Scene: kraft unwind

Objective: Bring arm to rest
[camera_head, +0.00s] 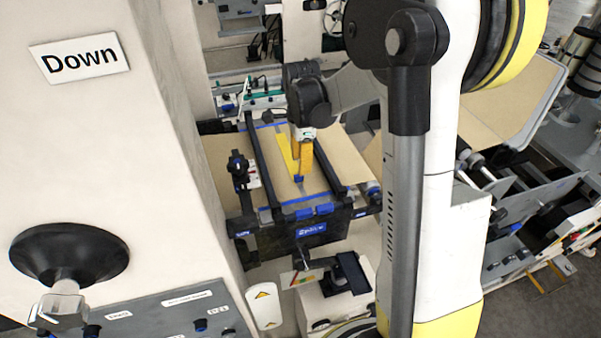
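My arm reaches in from the upper right, and its dark wrist hangs over a brown paper web (350,149) on the machine. Below the wrist, my gripper (299,177) shows as a narrow yellow-orange part with a blue tip, pointing down over the web. Its fingers are seen nearly edge-on, so I cannot tell whether they are open or shut, or whether the tip touches the paper. I see no object clearly held.
Dark rails flank the web, with a black front unit (300,238) below. A yellow strip (287,155) lies beside my gripper. A pale cabinet with a "Down" sign (80,58) and black knob (69,254) fills the left. More machinery (530,210) stands at right.

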